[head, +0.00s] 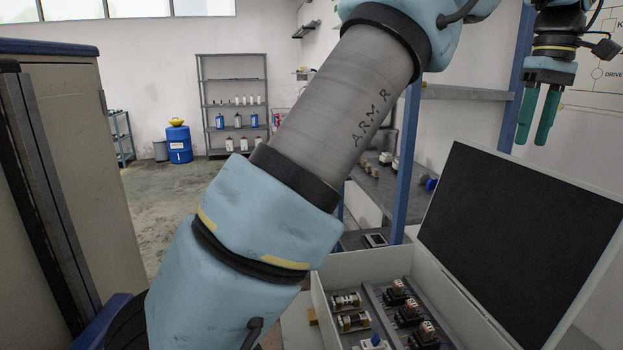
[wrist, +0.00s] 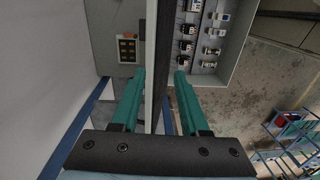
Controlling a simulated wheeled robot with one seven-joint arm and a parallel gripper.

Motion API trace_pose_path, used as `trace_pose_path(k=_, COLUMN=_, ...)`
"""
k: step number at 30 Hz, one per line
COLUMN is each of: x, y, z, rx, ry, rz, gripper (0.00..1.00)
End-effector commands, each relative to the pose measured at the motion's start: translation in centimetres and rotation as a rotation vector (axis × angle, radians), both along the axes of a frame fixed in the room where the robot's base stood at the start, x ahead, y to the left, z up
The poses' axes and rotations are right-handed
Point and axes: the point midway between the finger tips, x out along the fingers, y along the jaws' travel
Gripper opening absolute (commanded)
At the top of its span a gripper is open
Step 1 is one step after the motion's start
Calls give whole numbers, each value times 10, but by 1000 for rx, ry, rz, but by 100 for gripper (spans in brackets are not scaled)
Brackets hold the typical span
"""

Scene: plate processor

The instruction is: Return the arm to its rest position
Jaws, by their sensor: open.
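My gripper (head: 538,115) hangs at the upper right of the head view, its two green fingers pointing down, apart and empty. It is above and behind the raised dark lid of the grey box. In the wrist view my gripper (wrist: 158,80) shows both green fingers spread, with nothing between them but the edge of the lid seen beyond. My arm, marked ARM R, crosses the middle of the head view from lower left to the top.
An open grey box (head: 322,300) with several electrical parts stands at the lower right, its dark lid (head: 520,240) raised. A blue post (head: 408,160) and shelving stand behind it. A tall cabinet (head: 85,170) is at the left. A blue barrel (head: 179,145) stands far back on open floor.

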Motion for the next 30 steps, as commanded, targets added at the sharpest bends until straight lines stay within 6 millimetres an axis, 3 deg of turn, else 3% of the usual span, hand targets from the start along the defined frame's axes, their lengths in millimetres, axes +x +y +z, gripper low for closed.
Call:
trace_pose_path(k=8, x=39, y=42, z=-22, rx=-25, ry=-7, rz=-20, gripper=45)
trace_pose_path(k=14, x=75, y=100, z=-51, rx=-53, ry=-24, rz=-50, gripper=45)
trace_pose_path(k=18, x=99, y=174, z=-86, rx=-77, ry=-52, rz=-85, gripper=45)
trace_pose_path(k=22, x=104, y=254, z=-122, rx=-96, ry=-92, rz=-127, gripper=45)
trace_pose_path(k=27, x=80, y=349, z=-167, rx=-98, ry=-148, rz=-181, gripper=45)
trace_pose_path(k=30, x=59, y=389, z=-187, rx=-90, ry=-175, rz=-209, gripper=45)
